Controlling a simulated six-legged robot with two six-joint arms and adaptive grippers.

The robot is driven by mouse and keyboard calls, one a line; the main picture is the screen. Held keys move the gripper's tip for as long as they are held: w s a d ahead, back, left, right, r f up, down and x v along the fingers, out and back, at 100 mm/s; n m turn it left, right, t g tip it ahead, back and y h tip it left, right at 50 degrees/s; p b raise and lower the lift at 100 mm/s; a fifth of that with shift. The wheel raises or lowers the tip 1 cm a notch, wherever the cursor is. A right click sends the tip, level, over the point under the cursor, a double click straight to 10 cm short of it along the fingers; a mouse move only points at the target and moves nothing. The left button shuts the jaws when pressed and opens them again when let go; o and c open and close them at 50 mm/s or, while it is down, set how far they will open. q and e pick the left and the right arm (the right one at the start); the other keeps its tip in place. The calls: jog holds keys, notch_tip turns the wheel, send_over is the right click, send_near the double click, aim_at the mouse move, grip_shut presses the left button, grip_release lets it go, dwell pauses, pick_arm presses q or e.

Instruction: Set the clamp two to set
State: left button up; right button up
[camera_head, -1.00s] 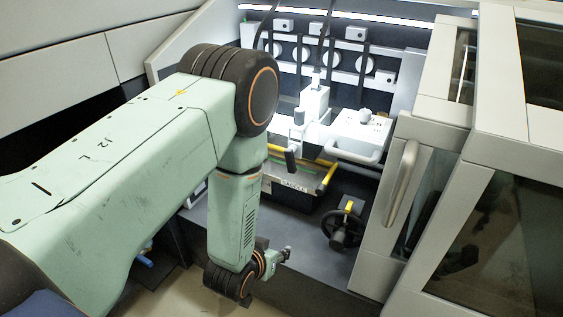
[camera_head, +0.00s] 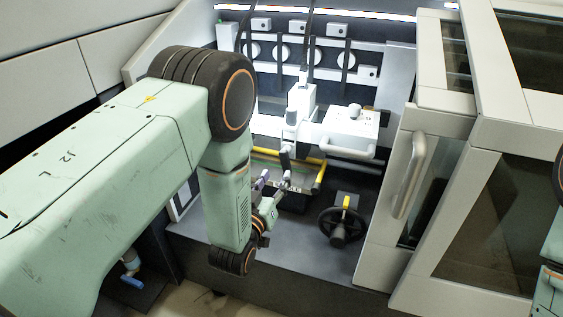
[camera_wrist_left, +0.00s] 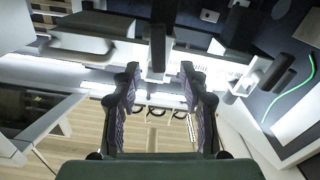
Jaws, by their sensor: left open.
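My left gripper (camera_head: 275,182) reaches into the machine bay, just below a black lever handle (camera_head: 285,157) on a white clamp body (camera_head: 291,128). In the left wrist view my left gripper (camera_wrist_left: 160,98) is open, its two dark fingers apart with nothing held between them. A dark upright bar (camera_wrist_left: 157,40) shows beyond and between the fingers, apart from them. A second dark handle (camera_wrist_left: 272,75) on a white mount shows at the right of that view. I cannot read any label that tells which clamp is number two. My right gripper is out of view.
A yellow-ended bar (camera_head: 321,175) runs beside the gripper. A black handwheel (camera_head: 342,224) stands to its right. A white box with a handle (camera_head: 350,130) and an open door with a grey handle (camera_head: 410,175) lie farther right.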

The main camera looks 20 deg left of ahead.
aim_at(284, 164)
pick_arm(q)
jog(key=w, duration=0.2)
jog(key=w+b, duration=0.1)
jog(key=w, duration=0.2)
jog(key=w+b, duration=0.1)
jog(key=w, duration=0.2)
jog(key=shift+d, duration=0.3)
grip_shut()
